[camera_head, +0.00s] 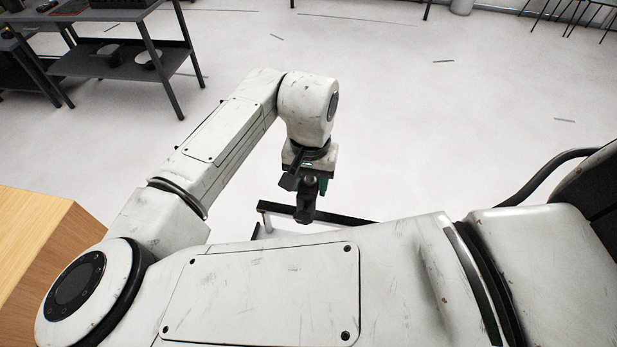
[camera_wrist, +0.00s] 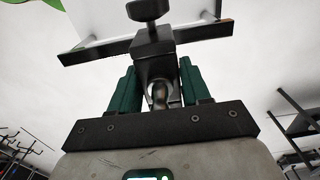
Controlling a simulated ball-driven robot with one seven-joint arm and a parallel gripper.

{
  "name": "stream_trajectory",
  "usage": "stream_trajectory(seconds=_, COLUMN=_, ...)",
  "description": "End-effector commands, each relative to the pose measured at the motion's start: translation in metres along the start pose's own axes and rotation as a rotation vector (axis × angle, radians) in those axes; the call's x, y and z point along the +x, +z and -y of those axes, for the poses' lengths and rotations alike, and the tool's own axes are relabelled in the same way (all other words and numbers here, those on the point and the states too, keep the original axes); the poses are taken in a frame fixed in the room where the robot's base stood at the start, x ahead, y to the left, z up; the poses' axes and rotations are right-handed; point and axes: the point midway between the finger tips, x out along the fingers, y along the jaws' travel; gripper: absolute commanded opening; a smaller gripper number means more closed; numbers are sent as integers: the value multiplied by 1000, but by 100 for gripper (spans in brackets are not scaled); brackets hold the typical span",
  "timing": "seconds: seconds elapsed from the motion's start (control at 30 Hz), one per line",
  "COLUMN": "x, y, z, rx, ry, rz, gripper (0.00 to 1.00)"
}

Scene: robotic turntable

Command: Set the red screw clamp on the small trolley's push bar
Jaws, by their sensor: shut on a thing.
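My gripper (camera_wrist: 157,85) shows two green fingers in the wrist view, shut on a dark grey screw clamp (camera_wrist: 155,50). No red shows on the clamp. Its black knob (camera_wrist: 148,10) points away from the gripper. In the head view my gripper (camera_head: 310,188) points down, with the dark clamp (camera_head: 306,207) below it. The trolley's dark push bar (camera_head: 345,219) runs beside and behind the clamp there. In the wrist view the bar (camera_wrist: 210,32) passes behind the clamp. I cannot tell whether they touch. My arm hides most of the trolley.
A wooden block or table (camera_head: 35,240) stands at the lower left. A dark shelved table (camera_head: 120,62) stands at the back left. A black curved tube (camera_head: 545,172) is at the right. The pale floor (camera_head: 420,120) beyond my arm is clear.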

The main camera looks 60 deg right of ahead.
Motion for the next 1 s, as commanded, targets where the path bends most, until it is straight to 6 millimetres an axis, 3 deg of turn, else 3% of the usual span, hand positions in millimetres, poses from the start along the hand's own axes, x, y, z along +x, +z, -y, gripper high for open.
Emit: stream_trajectory(seconds=1.0, x=74, y=0, z=0, rx=-1, ry=2, rz=0, gripper=0)
